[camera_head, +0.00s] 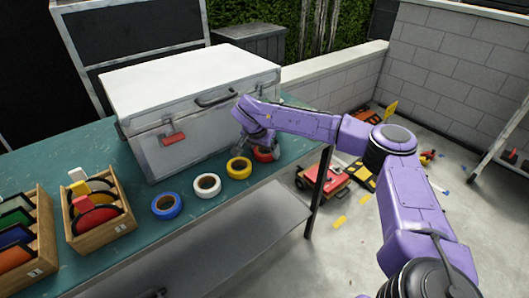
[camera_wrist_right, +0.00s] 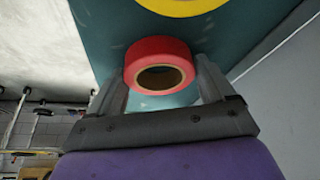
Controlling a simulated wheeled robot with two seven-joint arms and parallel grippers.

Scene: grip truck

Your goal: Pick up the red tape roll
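The red tape roll (camera_head: 266,154) is at the right end of a row of tape rolls on the teal table, partly hidden by my right gripper (camera_head: 263,141) in the head view. In the right wrist view the red tape roll (camera_wrist_right: 145,52) shows its brown core facing the camera. The two fingers of my right gripper (camera_wrist_right: 161,78) stand apart, one on each side of the roll. A small gap seems to show on the left; contact on the right is unclear. My left gripper is not in view.
Yellow (camera_head: 238,168), white (camera_head: 207,185) and blue (camera_head: 166,206) tape rolls lie to the left on the teal table (camera_head: 135,255). A large white case (camera_head: 190,85) stands behind them. Wooden racks (camera_head: 103,226) are at the left. The table's edge is close to the red roll.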

